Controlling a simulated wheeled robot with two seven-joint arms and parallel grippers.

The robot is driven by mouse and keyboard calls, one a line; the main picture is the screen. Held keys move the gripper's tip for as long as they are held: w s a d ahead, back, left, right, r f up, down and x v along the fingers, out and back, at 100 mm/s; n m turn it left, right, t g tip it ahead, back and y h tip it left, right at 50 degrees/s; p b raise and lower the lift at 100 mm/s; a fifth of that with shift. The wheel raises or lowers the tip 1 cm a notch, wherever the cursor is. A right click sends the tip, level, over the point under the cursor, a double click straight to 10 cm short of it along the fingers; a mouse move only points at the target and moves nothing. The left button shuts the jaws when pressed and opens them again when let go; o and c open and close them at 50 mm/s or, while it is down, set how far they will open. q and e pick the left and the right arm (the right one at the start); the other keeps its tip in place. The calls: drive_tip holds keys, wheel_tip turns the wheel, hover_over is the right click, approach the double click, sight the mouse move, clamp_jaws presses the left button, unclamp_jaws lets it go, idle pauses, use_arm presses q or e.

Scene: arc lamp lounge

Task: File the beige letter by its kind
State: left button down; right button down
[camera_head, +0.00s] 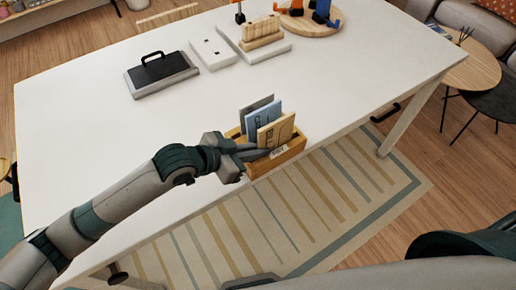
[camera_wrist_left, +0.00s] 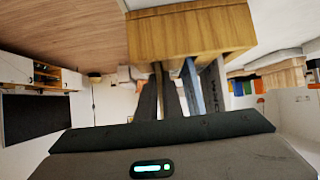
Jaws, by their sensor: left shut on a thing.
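The beige letter (camera_head: 276,131) stands upright in a small wooden letter box (camera_head: 280,160) near the table's front edge. My left gripper (camera_head: 258,153) is at the box's left end, shut on the beige letter. In the left wrist view, the letter's thin edge (camera_wrist_left: 158,76) shows between the dark fingers (camera_wrist_left: 161,98). A blue letter (camera_head: 263,112) and a grey letter (camera_head: 252,107) stand behind it in the same box. They also show in the left wrist view, beside the fingers. The beige letter's lower part is hidden by the box. My right gripper is out of view.
A dark-topped tray with a black handle (camera_head: 160,72), a white plate (camera_head: 212,54) and a board with a wooden block (camera_head: 262,32) lie farther back. A round wooden board (camera_head: 308,25) holds orange and blue items. The white tabletop (camera_head: 75,130) is clear at left.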

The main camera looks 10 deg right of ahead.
use_arm(q)
drive_tip(key=c, duration=1.9)
unclamp_jaws()
drive_tip(key=shift+f, duration=0.15)
drive_tip(key=shift+o, duration=0.3)
drive_tip(key=shift+s+a+f, duration=0.1)
drive_tip(key=shift+s, duration=0.05)
drive_tip(key=shift+a, duration=0.1)
drive_tip(key=shift+a, duration=0.2)
drive_tip(key=b+v, duration=0.4)
drive_tip(key=v, duration=1.3)
drive_tip(key=shift+d+r+b, duration=0.25)
drive_tip(key=shift+r+b, duration=0.05)
drive_tip(key=shift+r, duration=0.05)
